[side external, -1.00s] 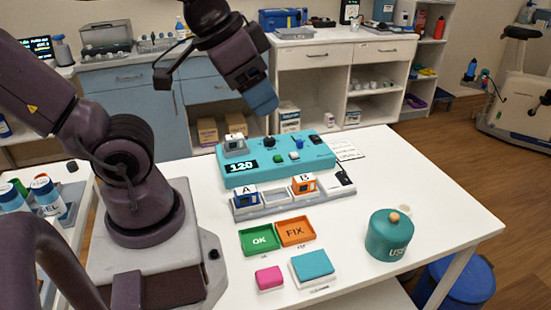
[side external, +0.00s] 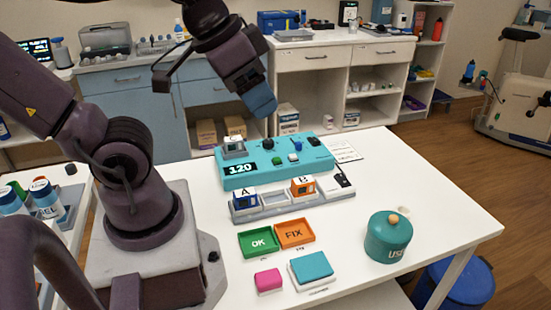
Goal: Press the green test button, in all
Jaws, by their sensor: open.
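The teal test console (side external: 236,181) stands at the middle of the white table, with a display reading 120. A grey-and-white block (side external: 234,145) sits on the console's top left.
In front of the console, a grey rack (side external: 274,206) holds block A (side external: 244,199) and block B (side external: 303,187). Nearer are the green OK tray (side external: 258,242), orange FIX tray (side external: 295,233), pink block (side external: 268,281) and teal pad (side external: 312,266). A teal lidded pot (side external: 386,240) stands right.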

